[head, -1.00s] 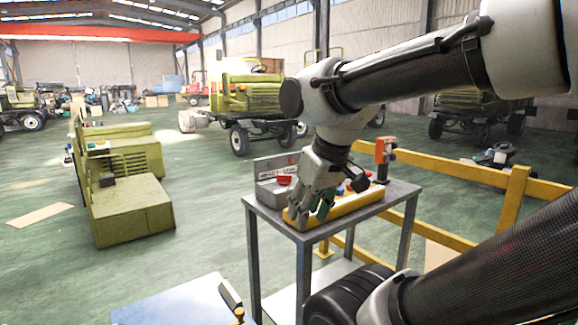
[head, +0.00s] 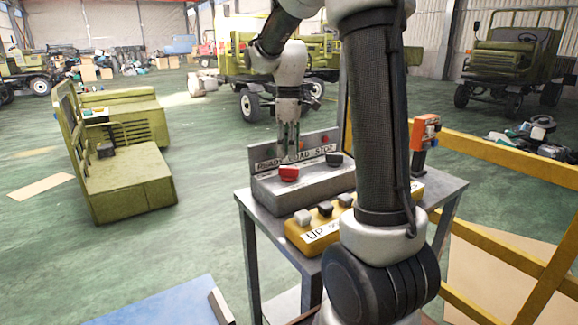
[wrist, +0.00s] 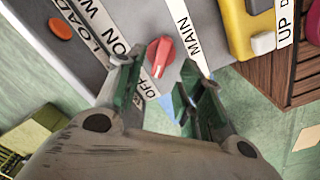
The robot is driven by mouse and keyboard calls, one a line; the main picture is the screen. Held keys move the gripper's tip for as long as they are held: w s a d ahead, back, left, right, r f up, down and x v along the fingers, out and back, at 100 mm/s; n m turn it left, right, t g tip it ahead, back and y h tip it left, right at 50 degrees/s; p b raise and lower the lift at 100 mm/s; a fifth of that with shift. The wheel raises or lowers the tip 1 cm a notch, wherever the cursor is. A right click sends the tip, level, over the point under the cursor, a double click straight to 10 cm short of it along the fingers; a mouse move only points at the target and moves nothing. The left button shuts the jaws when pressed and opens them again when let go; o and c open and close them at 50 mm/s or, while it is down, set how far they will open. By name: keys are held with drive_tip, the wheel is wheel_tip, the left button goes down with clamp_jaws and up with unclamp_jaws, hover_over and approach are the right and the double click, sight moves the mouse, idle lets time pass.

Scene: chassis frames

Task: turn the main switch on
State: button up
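The main switch is a red rotary knob (head: 288,174) on the sloped front of a grey control box (head: 320,188). In the wrist view the red knob (wrist: 159,56) has a pale pointer line directed towards the OFF label; ON and MAIN labels are beside it. My gripper (head: 288,150) points down over the box, just behind the knob in the head view. In the wrist view my gripper (wrist: 160,75) is open, with its fingers apart on either side of the knob's lower part. I cannot tell whether they touch it.
A yellow button box (head: 294,232) marked UP lies in front of the grey box on a metal table (head: 446,192). A black knob (head: 333,159) is right of the red one. An orange device (head: 425,131) stands behind my arm. Yellow railings (head: 500,250) run at right.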

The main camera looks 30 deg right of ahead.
sight(289, 167)
wheel_tip(289, 167, down, 6)
drive_tip(key=shift+s, duration=0.1)
clamp_jaws()
